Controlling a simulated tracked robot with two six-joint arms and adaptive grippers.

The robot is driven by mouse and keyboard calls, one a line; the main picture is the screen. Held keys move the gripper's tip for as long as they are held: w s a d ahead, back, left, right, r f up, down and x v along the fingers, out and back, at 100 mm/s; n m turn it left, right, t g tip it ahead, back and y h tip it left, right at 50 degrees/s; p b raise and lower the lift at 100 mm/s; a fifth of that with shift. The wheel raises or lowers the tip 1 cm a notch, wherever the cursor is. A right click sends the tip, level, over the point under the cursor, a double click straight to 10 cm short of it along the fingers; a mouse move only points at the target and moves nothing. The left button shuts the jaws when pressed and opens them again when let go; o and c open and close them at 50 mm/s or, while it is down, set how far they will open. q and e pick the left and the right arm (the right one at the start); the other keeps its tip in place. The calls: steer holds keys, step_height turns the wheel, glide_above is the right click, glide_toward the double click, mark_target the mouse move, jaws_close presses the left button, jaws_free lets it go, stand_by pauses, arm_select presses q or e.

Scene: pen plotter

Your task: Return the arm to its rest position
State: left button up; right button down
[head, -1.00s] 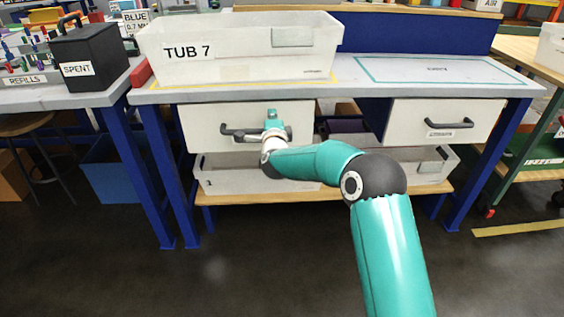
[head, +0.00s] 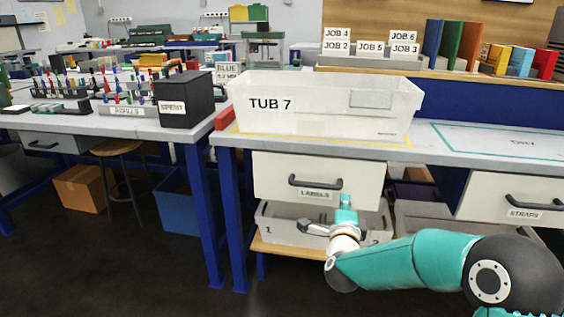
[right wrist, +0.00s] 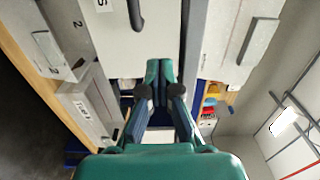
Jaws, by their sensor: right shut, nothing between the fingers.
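My right arm (head: 415,262) is teal with dark joints and reaches in from the lower right in the head view. Its gripper (head: 308,228) is in front of the lower tub, below the handle of the drawer labelled LABELS (head: 318,170). The gripper is shut and empty, apart from the drawer handle. In the right wrist view the shut fingers (right wrist: 159,72) meet with nothing between them, and a drawer front with a dark handle shows beyond. My left gripper is not in view.
TUB 7 (head: 330,103) stands on the bench inside a yellow outline. The STRAPS drawer (head: 510,197) is at right. Lower tubs (head: 283,228) sit on the shelf below. A black SPENT box (head: 187,100) stands on the left bench. Open floor lies at the lower left.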

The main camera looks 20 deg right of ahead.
steer(key=s+a+f+n+g+y, duration=0.2)
steer(key=s+a+f+n, duration=0.15)
steer(key=f, duration=0.65)
steer(key=s+a+f+n+g+y, duration=0.2)
steer(key=s+f, duration=0.2)
steer(key=f, duration=0.7)
steer(key=s+a+f+n+g+y, duration=0.3)
steer(key=s+f, duration=0.1)
steer(key=f, duration=0.6)
steer(key=s+a+f+n+g+y, duration=0.35)
steer(key=s+a+f+n, duration=0.35)
steer(key=s, duration=0.5)
steer(key=s+a+f+n+g+y, duration=0.1)
steer(key=s+a+n+g, duration=0.15)
steer(key=s, duration=0.35)
steer(key=s+a+f+n+g, duration=0.1)
steer(key=s+a+n+g, duration=0.15)
steer(key=s+n, duration=0.2)
step_height(320, 180, up, 35)
steer(key=m+p, duration=0.1)
steer(key=p, duration=3.4)
steer(key=shift+s+d, duration=0.2)
